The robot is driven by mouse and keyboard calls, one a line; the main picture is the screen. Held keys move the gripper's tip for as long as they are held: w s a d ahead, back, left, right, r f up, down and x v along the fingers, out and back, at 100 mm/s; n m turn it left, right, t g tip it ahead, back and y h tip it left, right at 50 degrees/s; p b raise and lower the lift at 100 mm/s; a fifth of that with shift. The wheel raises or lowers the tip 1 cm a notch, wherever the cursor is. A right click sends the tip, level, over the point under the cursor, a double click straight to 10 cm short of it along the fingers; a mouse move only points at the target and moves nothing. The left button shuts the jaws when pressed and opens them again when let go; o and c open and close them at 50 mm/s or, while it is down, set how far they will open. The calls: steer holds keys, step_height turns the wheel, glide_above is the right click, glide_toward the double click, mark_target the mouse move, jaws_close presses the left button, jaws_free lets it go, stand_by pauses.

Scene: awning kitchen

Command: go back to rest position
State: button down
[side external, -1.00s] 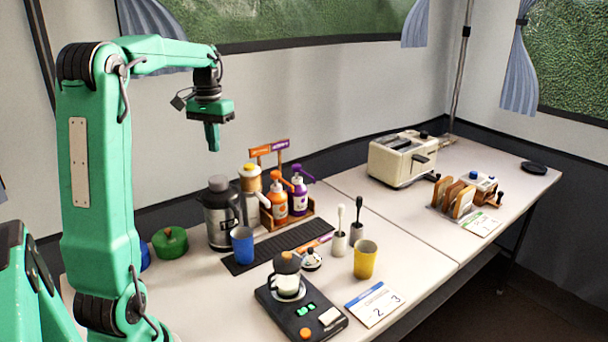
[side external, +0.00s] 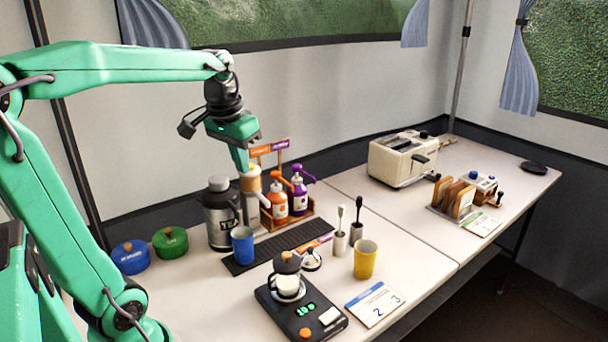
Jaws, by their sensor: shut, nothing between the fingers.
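My gripper (side external: 243,160) is shut and empty, pointing down. In the picture its fingertips overlap the top of the cream dispenser (side external: 251,181) at the back of the table. I cannot tell from this one view whether they touch it or how far apart they are. My green arm comes in from the left edge and reaches over the table's left part.
A steel flask (side external: 221,214), orange bottle (side external: 276,203) and purple bottle (side external: 299,195) stand below my gripper. A blue cup (side external: 243,246), yellow cup (side external: 366,260) and scale (side external: 300,312) stand in front. A toaster (side external: 400,158) is at right. Blue (side external: 131,258) and green (side external: 170,241) lidded pots are at left.

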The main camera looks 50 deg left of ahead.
steer(key=s+d+f+m+t, duration=0.1)
steer(key=s+d, duration=0.1)
steer(key=d, duration=0.2)
steer(key=s+d+f+m+t, duration=0.1)
steer(key=s+d+f, duration=0.1)
steer(key=s+d, duration=0.1)
steer(key=s+d+f+m+t+h, duration=0.1)
steer(key=s+d+f, duration=0.1)
steer(key=d, duration=0.3)
steer(key=shift+s+d, duration=0.35)
steer(key=shift+s, duration=0.1)
